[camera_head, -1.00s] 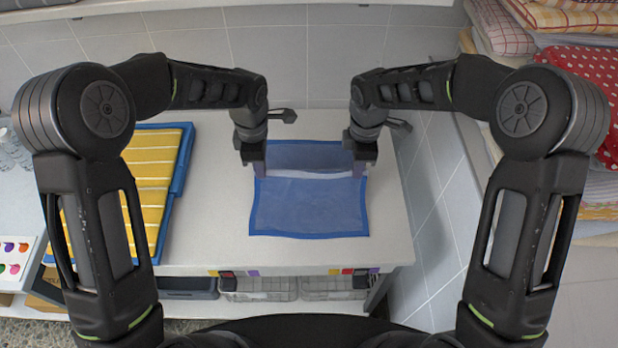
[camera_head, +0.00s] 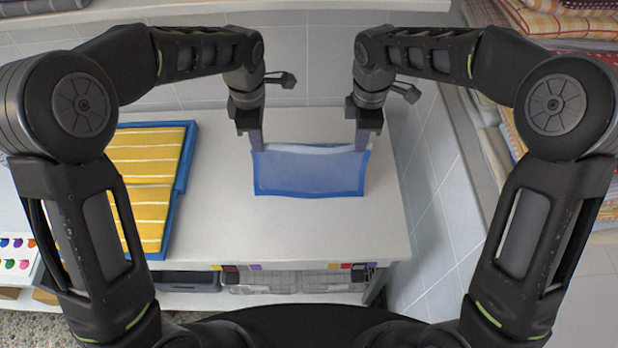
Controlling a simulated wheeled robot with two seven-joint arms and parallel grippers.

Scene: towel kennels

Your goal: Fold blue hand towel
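The blue hand towel (camera_head: 308,175), pale in the middle with a darker blue border, is at the middle of the white table. Its near part slopes toward me, and a pale strip shows along its top edge. My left gripper (camera_head: 257,147) is at its far left corner, and my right gripper (camera_head: 362,146) is at its far right corner. Both appear shut on the towel's top edge, fingers pointing down. The fingertips are partly hidden. Whether the lower edge touches the table is unclear.
A yellow striped towel (camera_head: 150,175) lies in a blue tray (camera_head: 187,165) at the left of the table (camera_head: 300,235). Stacked folded cloths (camera_head: 560,25) stand at the right. A tiled wall is behind. The table is clear in front of the blue towel.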

